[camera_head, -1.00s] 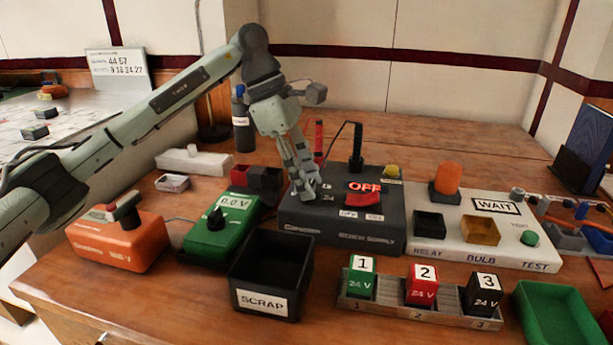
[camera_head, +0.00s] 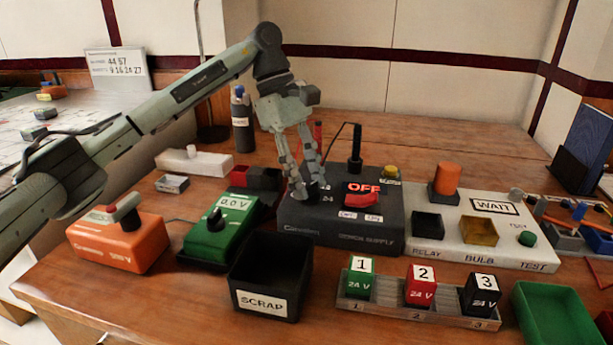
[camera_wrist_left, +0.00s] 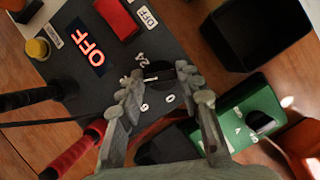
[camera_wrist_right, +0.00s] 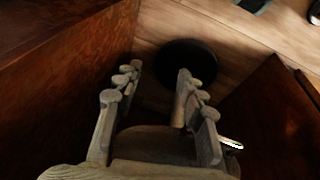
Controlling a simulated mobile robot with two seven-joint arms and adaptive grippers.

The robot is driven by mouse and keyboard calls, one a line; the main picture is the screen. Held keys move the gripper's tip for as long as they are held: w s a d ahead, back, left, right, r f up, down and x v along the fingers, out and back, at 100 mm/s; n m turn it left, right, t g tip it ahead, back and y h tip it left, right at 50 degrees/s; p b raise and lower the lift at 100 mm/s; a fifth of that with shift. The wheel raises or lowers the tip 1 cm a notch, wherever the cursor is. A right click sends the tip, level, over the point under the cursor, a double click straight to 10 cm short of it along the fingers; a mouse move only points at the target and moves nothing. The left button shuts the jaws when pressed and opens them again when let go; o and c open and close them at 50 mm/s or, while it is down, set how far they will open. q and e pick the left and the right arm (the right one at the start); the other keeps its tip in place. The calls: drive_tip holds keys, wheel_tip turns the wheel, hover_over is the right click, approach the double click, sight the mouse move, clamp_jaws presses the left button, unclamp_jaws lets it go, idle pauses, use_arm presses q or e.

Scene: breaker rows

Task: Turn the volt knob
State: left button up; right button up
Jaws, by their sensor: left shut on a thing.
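The bench supply (camera_head: 330,228) is a dark grey box in the middle of the bench, with a red OFF display (camera_head: 364,188) and a red rocker switch (camera_head: 362,201). In the left wrist view its volt knob (camera_wrist_left: 158,74) is black with a white pointer line. The marks 24, 6 and 0 are around it. My left gripper (camera_head: 309,192) comes down on the supply's left part, its fingers (camera_wrist_left: 165,84) on either side of the knob and shut on it. They hide part of the knob. My right gripper (camera_wrist_right: 155,82) is open and empty, away from the bench supply.
A green meter (camera_head: 212,238) reading 0.0 V and a black SCRAP bin (camera_head: 264,303) stand left and in front. A white test panel (camera_head: 510,252) showing WAIT is at right. A rack (camera_head: 415,312) holds three numbered 24 V blocks. A red probe stands behind the supply.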

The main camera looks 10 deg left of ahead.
use_arm(q)
drive_tip(key=o, duration=1.2)
drive_tip(key=shift+c, duration=0.2)
drive_tip(key=v, duration=1.2)
